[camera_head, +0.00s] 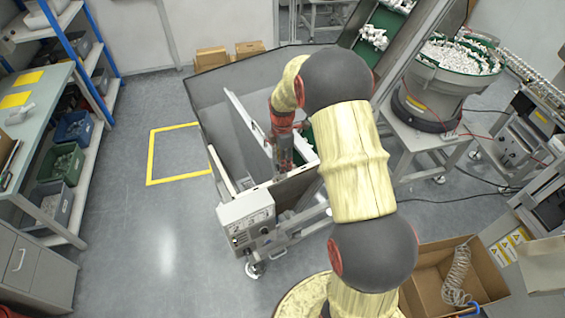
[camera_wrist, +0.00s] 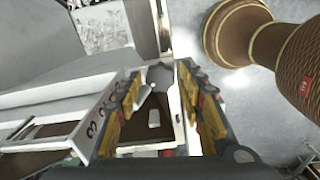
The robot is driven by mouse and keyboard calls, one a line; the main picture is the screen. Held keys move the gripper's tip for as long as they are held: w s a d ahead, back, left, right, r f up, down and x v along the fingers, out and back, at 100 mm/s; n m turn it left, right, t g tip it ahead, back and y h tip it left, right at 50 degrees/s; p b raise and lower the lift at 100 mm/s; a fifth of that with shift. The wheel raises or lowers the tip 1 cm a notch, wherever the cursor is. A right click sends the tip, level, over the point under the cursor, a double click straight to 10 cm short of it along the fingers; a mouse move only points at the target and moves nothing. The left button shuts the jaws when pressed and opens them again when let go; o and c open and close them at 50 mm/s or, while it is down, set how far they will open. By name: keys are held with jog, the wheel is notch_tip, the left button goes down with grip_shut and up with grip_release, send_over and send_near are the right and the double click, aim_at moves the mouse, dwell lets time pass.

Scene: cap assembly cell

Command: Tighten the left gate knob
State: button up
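My gripper (camera_head: 285,162) reaches down into the grey hopper (camera_head: 213,103), beside the upright pale gate panel (camera_head: 246,125). In the wrist view, my gripper (camera_wrist: 158,103) has its two yellow-and-dark fingers standing apart, so it is open. Between the fingers is a small grey rounded part (camera_wrist: 160,76), which may be the left gate knob; I cannot tell for sure. It appears apart from both finger pads. The knob cannot be made out in the head view, where my gripper and arm cover that area.
A control box (camera_head: 246,222) stands at the hopper's front corner. A sloping conveyor (camera_head: 375,35) rises behind my arm, and a bowl feeder (camera_head: 440,75) full of white caps stands at the right. An open cardboard box (camera_head: 425,285) lies at lower right. Floor at the left is clear.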

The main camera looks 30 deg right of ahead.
jog(key=shift+f, duration=0.5)
jog(key=shift+c, duration=0.2)
jog(key=c, duration=0.7)
jog(key=shift+c, duration=0.7)
